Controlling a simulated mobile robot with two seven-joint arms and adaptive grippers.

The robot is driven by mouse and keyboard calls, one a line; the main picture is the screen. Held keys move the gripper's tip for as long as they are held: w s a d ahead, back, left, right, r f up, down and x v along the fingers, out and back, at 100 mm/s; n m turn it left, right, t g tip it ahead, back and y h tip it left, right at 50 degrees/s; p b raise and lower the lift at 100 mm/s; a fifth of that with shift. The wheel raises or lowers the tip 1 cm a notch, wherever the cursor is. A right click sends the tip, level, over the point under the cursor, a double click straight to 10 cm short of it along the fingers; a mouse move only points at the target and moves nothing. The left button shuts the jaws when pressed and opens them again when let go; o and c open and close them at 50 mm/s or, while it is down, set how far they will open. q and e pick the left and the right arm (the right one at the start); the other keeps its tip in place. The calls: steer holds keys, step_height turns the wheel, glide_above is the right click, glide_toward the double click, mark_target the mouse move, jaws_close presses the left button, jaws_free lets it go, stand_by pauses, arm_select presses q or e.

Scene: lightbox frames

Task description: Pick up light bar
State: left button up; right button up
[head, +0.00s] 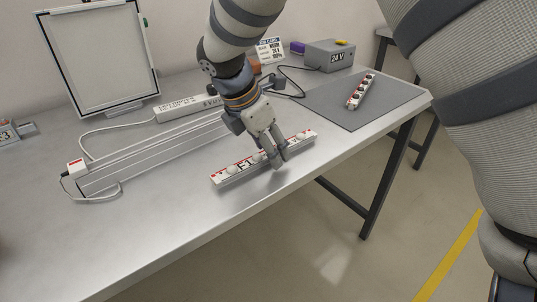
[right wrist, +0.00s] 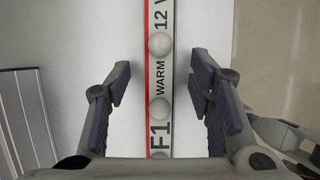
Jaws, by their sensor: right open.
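A white light bar (head: 230,174) with a red edge stripe and round pale domes lies on the metal table near its front edge. In the right wrist view the bar (right wrist: 159,75) runs up the middle and reads "F1", "WARM" and "12 V". My right gripper (head: 278,163) is low over the bar, hiding part of it in the head view. In the right wrist view the gripper's open fingers (right wrist: 160,85) stand one on each side of the bar, with gaps between. Whether the fingertips reach the table is unclear. My left gripper is not in view.
A long metal channel (head: 150,155) lies behind the bar. A white strip (head: 188,107) with a cable, a framed panel (head: 98,60) and a 24 V box (head: 329,56) stand farther back. A second bar (head: 361,91) lies on a grey mat (head: 335,108) at right.

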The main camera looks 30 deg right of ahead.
jaws_close()
steer(key=shift+r, duration=0.1)
